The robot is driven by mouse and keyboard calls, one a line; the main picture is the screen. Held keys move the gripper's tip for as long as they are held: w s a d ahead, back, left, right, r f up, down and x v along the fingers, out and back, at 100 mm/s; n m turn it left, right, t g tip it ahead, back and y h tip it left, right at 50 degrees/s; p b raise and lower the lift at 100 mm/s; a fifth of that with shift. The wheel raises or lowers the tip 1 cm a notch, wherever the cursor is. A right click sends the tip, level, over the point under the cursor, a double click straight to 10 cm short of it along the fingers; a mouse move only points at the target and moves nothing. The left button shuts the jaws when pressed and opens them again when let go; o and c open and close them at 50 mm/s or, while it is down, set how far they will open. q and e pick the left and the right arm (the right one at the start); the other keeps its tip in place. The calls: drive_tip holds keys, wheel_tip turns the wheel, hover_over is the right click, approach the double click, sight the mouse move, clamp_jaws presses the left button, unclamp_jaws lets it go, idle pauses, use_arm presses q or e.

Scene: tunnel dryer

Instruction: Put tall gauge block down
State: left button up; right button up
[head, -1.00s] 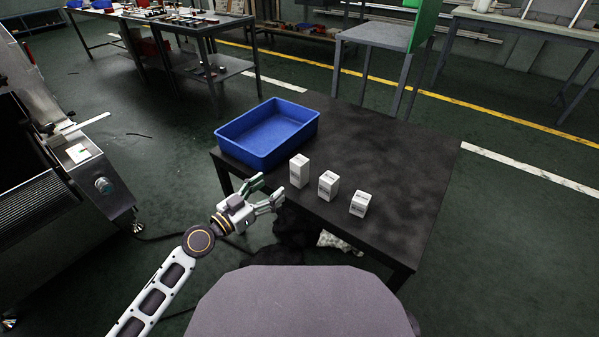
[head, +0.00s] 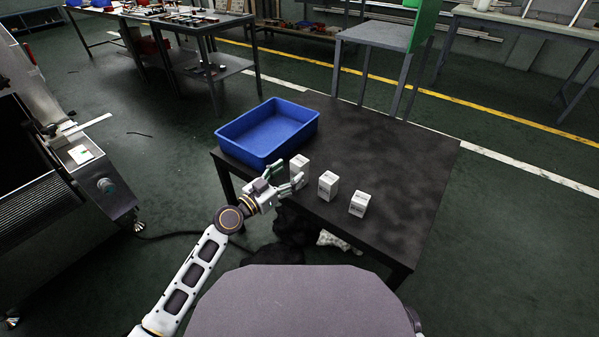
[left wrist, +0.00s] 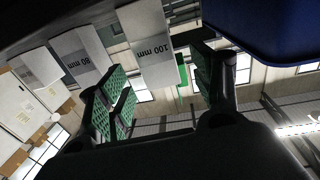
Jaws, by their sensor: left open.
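The tall gauge block (head: 299,163) is white and stands upright on the black table, at the left end of a row of three white blocks. In the left wrist view it reads "100 mm" (left wrist: 150,45) and shows in the gap between my green-padded fingers. My left gripper (head: 286,175) is open, at the table's near edge and close to the tall block. Its fingers partly hide the block's lower part in the head view. I cannot tell whether a finger touches it. My right gripper is not in view.
A middle block (head: 328,185), marked "80 mm" in the wrist view (left wrist: 79,53), and a shorter block (head: 360,203) stand to the right. A blue bin (head: 240,150) sits behind the gripper. The table's right and far parts (head: 400,155) are clear.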

sight(295, 170)
use_arm(q)
drive_tip(key=shift+w+d, duration=0.15)
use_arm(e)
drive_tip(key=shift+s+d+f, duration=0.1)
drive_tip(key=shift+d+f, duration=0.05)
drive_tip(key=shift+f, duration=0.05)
use_arm(q)
drive_tip(key=shift+w+d, duration=0.1)
drive_tip(key=shift+x, duration=2.1)
drive_tip(key=shift+w+d, duration=0.15)
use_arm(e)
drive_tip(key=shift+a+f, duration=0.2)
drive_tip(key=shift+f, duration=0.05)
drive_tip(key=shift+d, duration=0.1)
